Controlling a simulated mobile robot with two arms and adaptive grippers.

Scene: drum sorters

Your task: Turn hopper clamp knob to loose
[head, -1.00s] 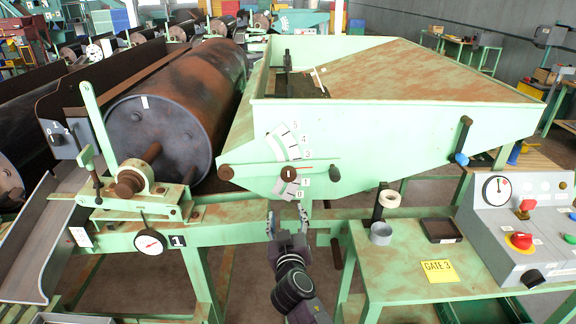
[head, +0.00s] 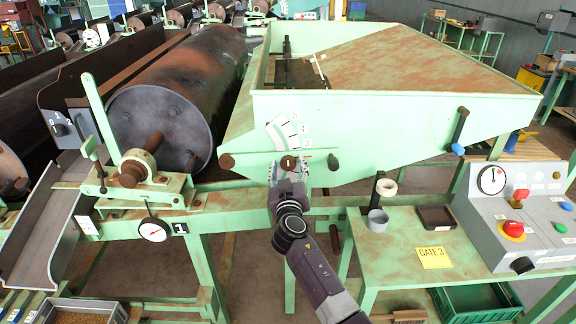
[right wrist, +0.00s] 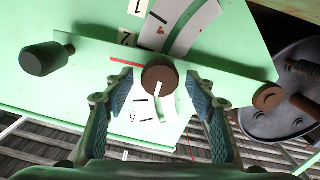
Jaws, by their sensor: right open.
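The hopper clamp knob (head: 289,163) is a small round brown knob with a white line on it, on the front of the green hopper (head: 390,125). In the right wrist view the knob (right wrist: 160,74) sits in the middle, its white line pointing down the picture. My right gripper (head: 289,178) is just below and in front of the knob in the head view. In the right wrist view its open fingers (right wrist: 160,92) stand on either side of the knob, with gaps visible. My left gripper is not in view.
A scale plate (head: 285,130) with numbers lies behind the knob. A black handle (head: 333,162) is right of it, and a brown end knob (head: 227,162) left. The drum (head: 165,105) stands left. A bench (head: 390,250) with a control box (head: 515,215) is at the right.

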